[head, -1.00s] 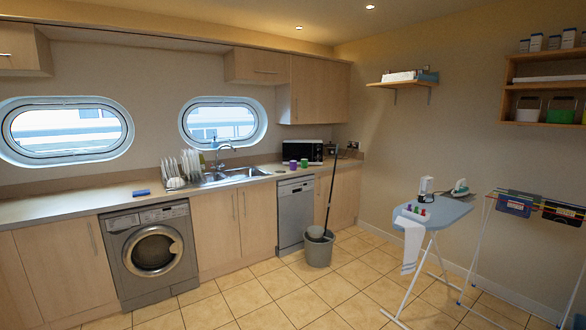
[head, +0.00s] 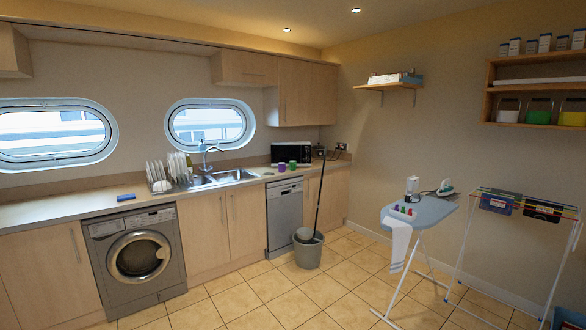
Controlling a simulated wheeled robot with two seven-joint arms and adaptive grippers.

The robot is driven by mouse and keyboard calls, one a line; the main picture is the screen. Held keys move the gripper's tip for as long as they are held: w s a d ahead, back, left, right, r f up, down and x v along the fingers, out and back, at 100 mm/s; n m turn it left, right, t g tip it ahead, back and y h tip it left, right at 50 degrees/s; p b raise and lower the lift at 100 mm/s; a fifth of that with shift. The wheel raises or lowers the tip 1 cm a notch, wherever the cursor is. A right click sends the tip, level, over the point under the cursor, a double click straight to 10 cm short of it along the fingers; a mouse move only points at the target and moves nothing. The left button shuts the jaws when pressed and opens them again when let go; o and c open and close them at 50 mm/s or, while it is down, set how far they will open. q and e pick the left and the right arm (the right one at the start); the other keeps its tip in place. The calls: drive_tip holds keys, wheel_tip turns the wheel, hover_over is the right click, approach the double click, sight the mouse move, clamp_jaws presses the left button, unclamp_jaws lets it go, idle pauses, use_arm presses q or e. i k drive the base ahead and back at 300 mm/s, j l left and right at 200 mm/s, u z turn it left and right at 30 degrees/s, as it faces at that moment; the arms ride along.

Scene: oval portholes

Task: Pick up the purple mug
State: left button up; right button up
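A small purple mug (head: 281,167) stands on the counter (head: 120,201), to the right of the sink and in front of the microwave. A green mug (head: 293,165) stands close to its right. My grippers are not in the head view, and nothing covers the purple mug.
A grey bucket with a mop (head: 308,252) stands on the floor in front of the dishwasher (head: 284,212). An ironing board (head: 425,212) and a drying rack (head: 535,206) stand at the right. The tiled floor (head: 270,302) in the foreground is clear.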

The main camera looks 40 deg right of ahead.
sight(281, 166)
drive_tip(key=i+j+z, duration=0.25)
drive_tip(key=i+z, duration=0.15)
drive_tip(key=i, duration=0.65)
drive_tip(key=i+j+z, duration=0.35)
drive_tip(key=i+j, duration=0.25)
drive_tip(key=i, duration=0.4)
drive_tip(key=i+j+z, duration=0.4)
drive_tip(key=i+j, duration=0.45)
drive_tip(key=i+j+z, duration=0.35)
drive_tip(key=i+j, duration=0.5)
drive_tip(key=j, duration=0.25)
